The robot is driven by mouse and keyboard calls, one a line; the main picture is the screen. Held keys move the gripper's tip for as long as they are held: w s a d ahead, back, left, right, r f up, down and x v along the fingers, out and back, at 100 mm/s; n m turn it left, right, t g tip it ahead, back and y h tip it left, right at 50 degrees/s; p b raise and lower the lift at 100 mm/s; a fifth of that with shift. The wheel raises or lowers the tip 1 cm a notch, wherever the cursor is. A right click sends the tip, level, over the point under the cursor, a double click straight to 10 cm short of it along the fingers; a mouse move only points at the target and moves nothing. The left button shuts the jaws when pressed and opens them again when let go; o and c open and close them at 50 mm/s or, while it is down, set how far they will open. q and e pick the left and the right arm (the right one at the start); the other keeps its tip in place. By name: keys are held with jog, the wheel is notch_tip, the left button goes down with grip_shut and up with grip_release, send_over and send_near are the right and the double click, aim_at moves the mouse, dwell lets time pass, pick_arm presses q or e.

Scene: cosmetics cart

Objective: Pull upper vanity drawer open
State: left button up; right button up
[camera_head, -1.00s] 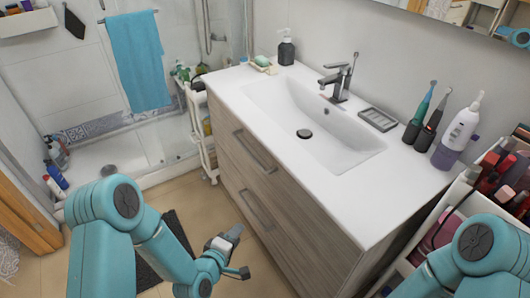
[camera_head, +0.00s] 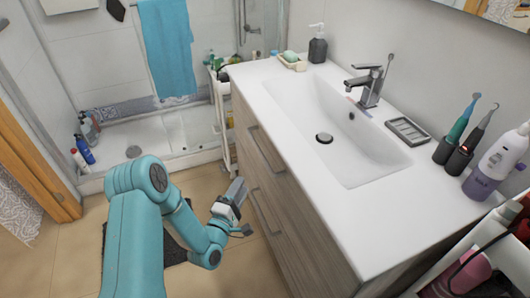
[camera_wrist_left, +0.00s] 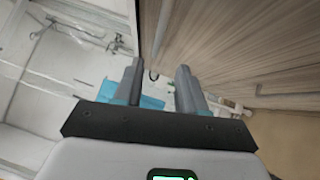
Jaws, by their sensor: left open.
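The vanity (camera_head: 325,230) has a wood-grain front with two drawers under a white sink top. The upper drawer (camera_head: 252,131) looks shut, with a grey bar handle (camera_head: 268,150) across its front. The lower drawer has a similar handle (camera_head: 266,212). My left gripper (camera_head: 238,188) is open and empty, in front of the vanity and to the left of the handles, apart from both. In the left wrist view, its two fingers (camera_wrist_left: 158,70) stand apart, with the wood front (camera_wrist_left: 240,45) to the right. My right gripper is not in view.
A white slim cart (camera_head: 222,125) stands beyond the vanity's far end, near the shower. A white rack with cosmetics (camera_head: 462,275) is at the lower right. A dark mat (camera_head: 172,248) lies under my left arm. Tan floor (camera_head: 252,270) is clear before the drawers.

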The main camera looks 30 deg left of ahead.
aim_at(260, 150)
pick_arm(q)
jog(key=w, duration=0.5)
jog(key=w+r+p, duration=0.1)
jog(key=w, duration=0.4)
jog(key=w+a+r, duration=0.1)
jog(key=w, duration=0.4)
jog(key=shift+w+r+p, duration=0.1)
jog(key=shift+w+p, duration=0.1)
jog(key=shift+p, duration=0.2)
grip_shut()
